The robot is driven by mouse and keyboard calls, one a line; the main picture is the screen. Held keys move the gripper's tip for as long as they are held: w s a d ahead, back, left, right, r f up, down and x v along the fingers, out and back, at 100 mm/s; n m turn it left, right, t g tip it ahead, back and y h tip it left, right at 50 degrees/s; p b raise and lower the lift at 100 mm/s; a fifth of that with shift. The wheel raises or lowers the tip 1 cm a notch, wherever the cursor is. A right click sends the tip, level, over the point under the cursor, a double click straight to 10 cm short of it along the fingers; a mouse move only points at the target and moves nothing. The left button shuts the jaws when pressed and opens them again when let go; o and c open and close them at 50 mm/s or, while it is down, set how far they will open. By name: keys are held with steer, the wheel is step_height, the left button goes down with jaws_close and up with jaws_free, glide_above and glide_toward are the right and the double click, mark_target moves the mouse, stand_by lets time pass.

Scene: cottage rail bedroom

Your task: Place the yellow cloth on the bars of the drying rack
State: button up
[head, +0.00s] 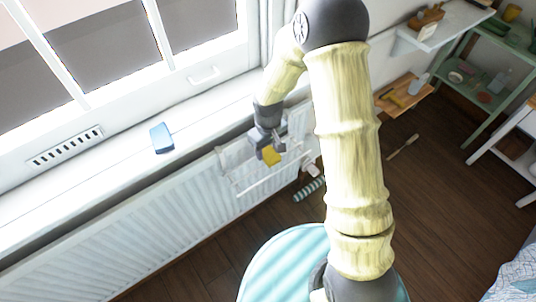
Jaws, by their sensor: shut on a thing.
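The yellow cloth (271,156) shows as a small patch between the fingers of my gripper (268,150), which is shut on it. My gripper points down over the white drying rack (246,186), which hangs at the front of the radiator below the window sill. In this picture the cloth lies over the rack's upper part. I cannot tell whether it touches the bars. Part of the cloth is hidden by the fingers, and my arm covers the area to the right of the rack.
A blue box-like object (162,138) lies on the window sill (118,160). The white radiator (130,245) runs below it. A striped roll (309,189) is near the floor beside the rack. Shelves (490,75) stand at the right, and a brush-like object (403,146) lies on the open wooden floor.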

mark_target(268, 155)
steer(key=shift+f, duration=1.8)
steer(key=shift+f, duration=0.2)
steer(key=o, duration=0.9)
steer(key=shift+o, duration=0.2)
step_height(268, 155, up, 12)
steer(key=shift+r+p, duration=0.2)
steer(key=shift+p, duration=0.15)
